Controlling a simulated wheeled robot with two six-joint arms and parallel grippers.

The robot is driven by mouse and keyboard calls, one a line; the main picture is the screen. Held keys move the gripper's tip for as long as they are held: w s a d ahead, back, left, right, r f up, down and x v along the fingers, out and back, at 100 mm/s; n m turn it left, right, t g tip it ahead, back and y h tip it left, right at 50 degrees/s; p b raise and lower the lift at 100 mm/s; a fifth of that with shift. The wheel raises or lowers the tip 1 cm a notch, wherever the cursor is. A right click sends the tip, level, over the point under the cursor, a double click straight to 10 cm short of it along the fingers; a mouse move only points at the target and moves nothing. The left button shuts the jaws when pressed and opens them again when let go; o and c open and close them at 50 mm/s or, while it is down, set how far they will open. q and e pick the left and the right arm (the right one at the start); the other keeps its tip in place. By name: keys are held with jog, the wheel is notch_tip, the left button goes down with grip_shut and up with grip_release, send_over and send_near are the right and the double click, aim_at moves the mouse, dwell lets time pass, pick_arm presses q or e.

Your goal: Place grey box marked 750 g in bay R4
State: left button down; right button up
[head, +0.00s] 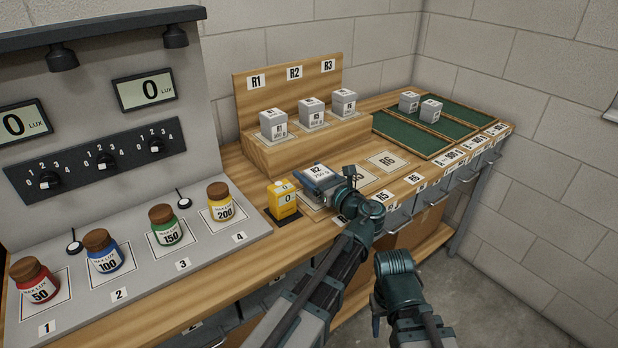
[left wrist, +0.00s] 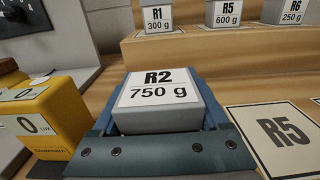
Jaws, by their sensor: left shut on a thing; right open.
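The grey box marked R2 750 g (head: 318,173) is in my left gripper (head: 322,184), over the front part of the wooden bench. In the left wrist view the box (left wrist: 165,102) sits level between the blue jaws, its label facing up. A pale card (head: 308,203) shows partly beneath it, left of the R5 card (left wrist: 284,138); its marking is hidden, so I cannot read R4. I cannot tell whether the box touches the bench. My right gripper (head: 378,318) is low in front of the bench, empty and only partly visible.
A yellow meter (head: 284,198) stands close left of the box. Behind is a wooden step with grey boxes R1 (head: 273,124), R5 (head: 312,113) and R6 (head: 344,102). The R6 card (head: 388,161) is bare. Green trays (head: 400,137) lie at right, jars at left.

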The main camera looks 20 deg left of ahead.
pick_arm(q)
jog(key=shift+r, duration=0.15)
jog(key=shift+f, duration=0.25)
grip_release()
jog(key=shift+r, duration=0.1)
jog(key=shift+r, duration=0.15)
jog(key=shift+s, duration=0.1)
